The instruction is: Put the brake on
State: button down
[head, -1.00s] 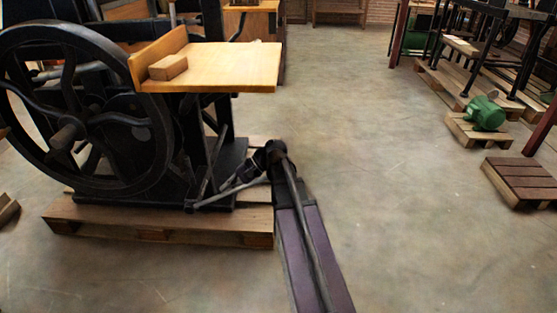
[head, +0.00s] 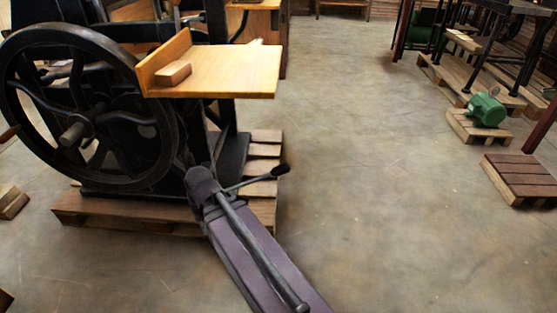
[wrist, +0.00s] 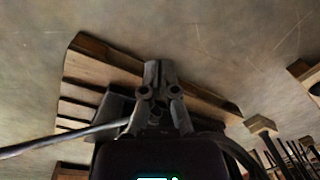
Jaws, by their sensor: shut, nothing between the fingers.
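A dark lever (head: 252,183) with a black knob (head: 281,170) sticks out to the right, low beside the black hand press (head: 88,105). It appears to be the brake lever. My arm reaches in from the bottom of the head view and ends near the press base, covering the lever's inner end. My gripper (wrist: 158,72) is shut and empty in the wrist view, above the pallet. A grey rod, likely the same lever (wrist: 65,139), runs to the left beside it in the wrist view. I cannot tell whether they touch.
The press stands on a wooden pallet (head: 130,216). A wooden board (head: 225,75) with a small block (head: 173,73) juts out above the lever. A green motor (head: 486,109) sits on a pallet at right. Open floor lies to the right of the press.

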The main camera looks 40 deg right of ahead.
jog(key=w+d+r+n+p, duration=0.1)
jog(key=d+r+n+p, duration=0.2)
jog(key=d+r+p, duration=0.4)
jog(key=w+d+r+n+y+p, duration=0.1)
jog(key=d+r+n+p, duration=0.2)
jog(key=d+r+p, duration=0.4)
jog(key=w+d+r+n+t+y+p, duration=0.1)
jog(key=d+r+p, duration=0.6)
jog(key=d, duration=0.9)
jog(key=w+r+n, duration=0.1)
jog(key=n, duration=0.1)
jog(key=shift+d+r+n, duration=0.2)
jog(key=shift+d+n, duration=0.15)
jog(key=shift+n, duration=0.05)
jog(key=shift+f, duration=0.25)
